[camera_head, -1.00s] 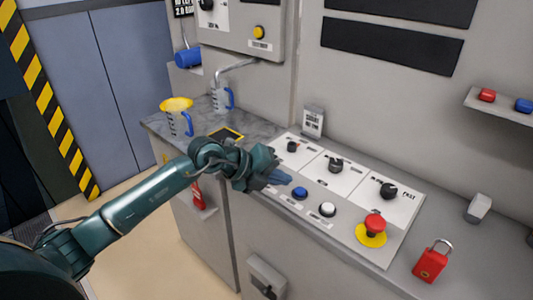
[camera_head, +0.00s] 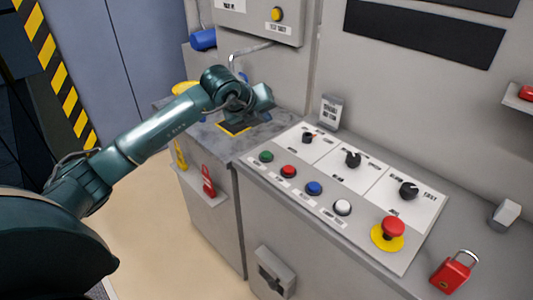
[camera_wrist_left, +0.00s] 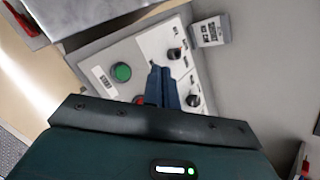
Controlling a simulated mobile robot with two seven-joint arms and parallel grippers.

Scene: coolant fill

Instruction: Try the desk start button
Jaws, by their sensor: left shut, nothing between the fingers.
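The desk panel (camera_head: 322,215) carries a front row of buttons. A green button (camera_head: 266,156) is at its left end, beside a red button (camera_head: 288,171), a blue button (camera_head: 314,188) and a white button (camera_head: 343,207).
A red mushroom button (camera_head: 393,229) on a yellow base and several black knobs, one a black knob (camera_head: 353,159), stand on the panel. A red padlock (camera_head: 454,272) lies at the right. A grey upright tag (camera_head: 331,111) stands behind the panel. My arm partly hides the yellow-rimmed jug (camera_head: 186,88).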

